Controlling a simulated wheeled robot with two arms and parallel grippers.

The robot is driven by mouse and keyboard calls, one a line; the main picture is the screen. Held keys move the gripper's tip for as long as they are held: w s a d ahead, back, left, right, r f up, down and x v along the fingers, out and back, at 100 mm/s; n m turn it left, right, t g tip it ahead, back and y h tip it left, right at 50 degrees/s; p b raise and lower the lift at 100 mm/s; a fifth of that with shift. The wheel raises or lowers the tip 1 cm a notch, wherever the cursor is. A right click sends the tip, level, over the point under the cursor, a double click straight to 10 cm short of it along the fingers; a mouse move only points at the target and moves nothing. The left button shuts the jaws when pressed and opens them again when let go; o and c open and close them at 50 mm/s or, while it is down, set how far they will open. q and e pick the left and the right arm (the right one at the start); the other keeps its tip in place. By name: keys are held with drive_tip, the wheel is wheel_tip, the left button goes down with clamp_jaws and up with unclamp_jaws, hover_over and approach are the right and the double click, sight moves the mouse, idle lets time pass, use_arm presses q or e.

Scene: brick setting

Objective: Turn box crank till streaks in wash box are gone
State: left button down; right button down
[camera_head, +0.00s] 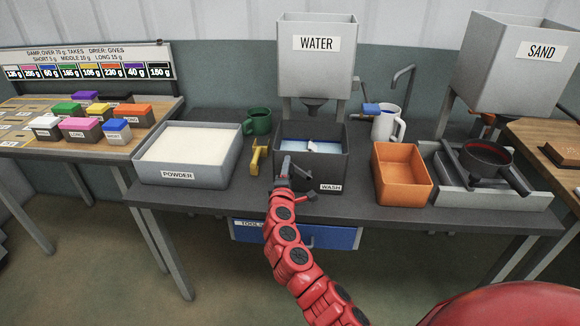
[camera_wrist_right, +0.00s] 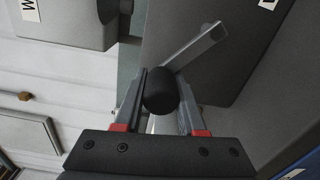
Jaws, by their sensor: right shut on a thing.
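The dark grey wash box (camera_head: 330,172), labelled WASH, stands on the bench under the water hopper. Pale bluish liquid (camera_head: 322,147) shows inside, with a small whitish thing in it; I cannot make out streaks at this size. My right gripper (camera_head: 285,176) is at the box's front left side. In the right wrist view, my right gripper (camera_wrist_right: 160,100) is shut on the crank's black knob (camera_wrist_right: 160,88), one finger on each side. The crank's metal arm (camera_wrist_right: 198,46) runs from the knob toward the upper right, against the box wall. My left gripper is not in view.
A powder tray (camera_head: 235,165) and yellow tool (camera_head: 258,157) stand left of the wash box. A green mug (camera_head: 258,121) is behind them. A white mug (camera_head: 384,122) and orange tray (camera_head: 402,181) stand right. The water hopper (camera_head: 316,72) hangs close above. A blue drawer (camera_head: 340,238) is below.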

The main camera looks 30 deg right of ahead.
drive_tip(key=shift+d+f+n, duration=0.15)
drive_tip(key=shift+f+n, duration=0.15)
drive_tip(key=shift+f, duration=0.15)
drive_tip(key=c, duration=0.8)
unclamp_jaws()
drive_tip(key=shift+c, duration=0.2)
drive_tip(key=o, duration=0.3)
drive_tip(key=shift+s+d+r, duration=0.15)
drive_tip(key=shift+o, duration=0.2)
drive_tip(key=shift+a, duration=0.2)
drive_tip(key=shift+a+r, duration=0.1)
drive_tip(key=b+v, duration=0.2)
drive_tip(key=v, duration=1.5)
drive_tip(key=shift+s, duration=0.1)
